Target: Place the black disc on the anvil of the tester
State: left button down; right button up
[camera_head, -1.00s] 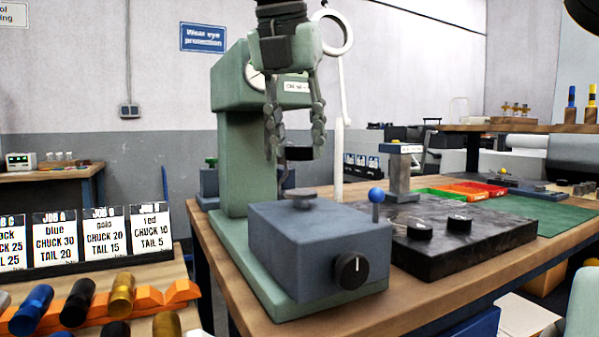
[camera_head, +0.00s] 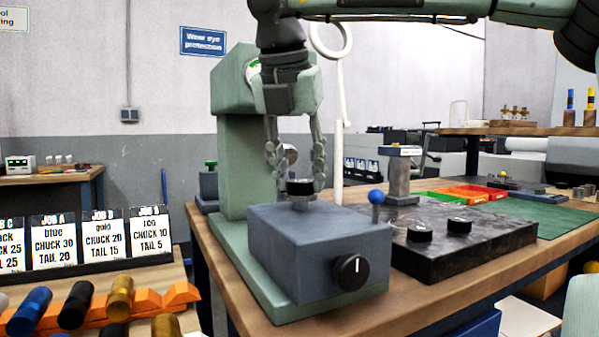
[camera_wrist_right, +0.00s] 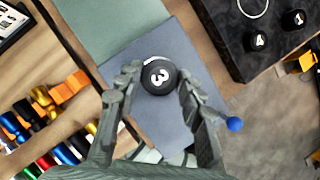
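The black disc (camera_head: 300,187), marked 3 on top in the right wrist view (camera_wrist_right: 158,75), is between the fingertips of my right gripper (camera_head: 298,180). The fingers are closed in on its two sides and appear to touch it. The disc is level, right over the small round anvil (camera_head: 300,204) on the grey-blue block of the tester. I cannot tell whether it rests on the anvil or hovers just above. The tester (camera_head: 232,160) has a green column and head, partly hidden by my gripper. My left gripper is not in view.
A blue-ball lever (camera_head: 376,196) and a black knob (camera_head: 351,272) are on the tester's block. To the right is a dark slab (camera_head: 480,250) with two more black discs (camera_head: 419,231). A stamp-like stand (camera_head: 402,175) rises behind. Colored cylinders (camera_head: 78,303) lie at lower left.

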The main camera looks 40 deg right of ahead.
jog(key=o, duration=0.3)
jog(key=shift+o, duration=0.2)
jog(key=shift+r, duration=0.2)
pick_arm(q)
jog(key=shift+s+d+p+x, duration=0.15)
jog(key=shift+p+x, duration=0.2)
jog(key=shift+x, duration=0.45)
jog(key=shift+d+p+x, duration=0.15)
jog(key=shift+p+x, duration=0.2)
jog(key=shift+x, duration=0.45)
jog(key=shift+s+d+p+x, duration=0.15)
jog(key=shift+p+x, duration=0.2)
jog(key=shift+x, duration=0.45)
pick_arm(e)
jog(key=v, duration=1.2)
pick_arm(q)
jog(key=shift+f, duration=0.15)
pick_arm(e)
jog(key=shift+s, duration=0.1)
